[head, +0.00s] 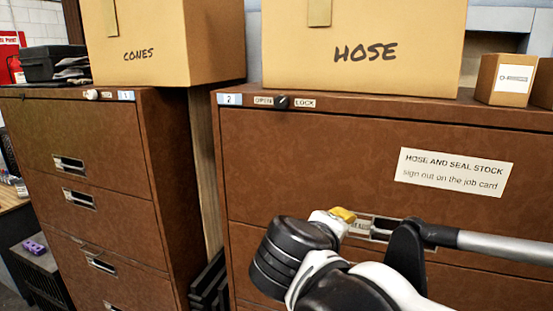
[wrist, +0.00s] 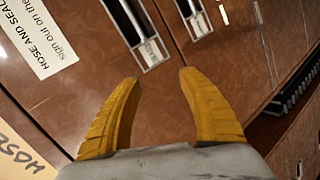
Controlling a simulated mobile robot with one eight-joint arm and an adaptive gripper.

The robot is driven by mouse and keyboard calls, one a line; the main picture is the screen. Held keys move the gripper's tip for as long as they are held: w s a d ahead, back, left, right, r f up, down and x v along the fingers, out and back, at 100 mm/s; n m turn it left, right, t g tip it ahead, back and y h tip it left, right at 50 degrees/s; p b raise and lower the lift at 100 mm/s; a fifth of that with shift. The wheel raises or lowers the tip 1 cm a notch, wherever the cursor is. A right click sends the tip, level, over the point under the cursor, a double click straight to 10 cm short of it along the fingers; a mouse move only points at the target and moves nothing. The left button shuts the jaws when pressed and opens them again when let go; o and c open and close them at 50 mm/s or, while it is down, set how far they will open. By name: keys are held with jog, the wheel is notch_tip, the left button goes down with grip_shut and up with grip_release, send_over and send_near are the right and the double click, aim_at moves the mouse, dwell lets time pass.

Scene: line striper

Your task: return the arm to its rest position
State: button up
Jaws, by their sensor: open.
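My gripper (wrist: 159,82) is open in the wrist view, its two yellow fingers apart with nothing between them. A brown drawer front shows beyond the fingertips. In the head view one yellow fingertip of my gripper (head: 343,214) shows just past my black and white wrist, in front of cabinet 2 (head: 300,150). It overlaps the left end of a drawer handle (head: 381,229) there. I cannot tell from this view whether they touch; in the wrist view the handle (wrist: 150,52) lies beyond the fingertips, apart from them.
Cabinet 1 (head: 75,140) stands at the left, with a narrow gap between the cabinets. A CONES box (head: 140,30), a HOSE box (head: 350,75) and a small carton (head: 508,75) sit on top. All visible drawers look shut. A lock knob (head: 282,102) is on cabinet 2's top edge.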

jog(key=s+d+f+m+g+y+b, duration=0.1)
jog(key=s+d+f+m+y+b, duration=0.1)
jog(key=f+b, duration=0.4)
jog(key=s+d+f+m+g+y+b, duration=0.1)
jog(key=s+f+m+b, duration=0.3)
jog(key=f, duration=1.3)
jog(key=s+d+f+m+g+y+b, duration=0.1)
jog(key=s+d+f+m+y+b, duration=0.1)
jog(key=s+f+b, duration=0.5)
notch_tip(320, 180, down, 6)
jog(key=shift+d+r+m+g+y+b, duration=0.25)
jog(key=shift+d+m+g+y+b, duration=0.15)
jog(key=shift+d+m+b, duration=0.55)
jog(key=shift+s+d+n, duration=0.1)
jog(key=shift+n, duration=0.15)
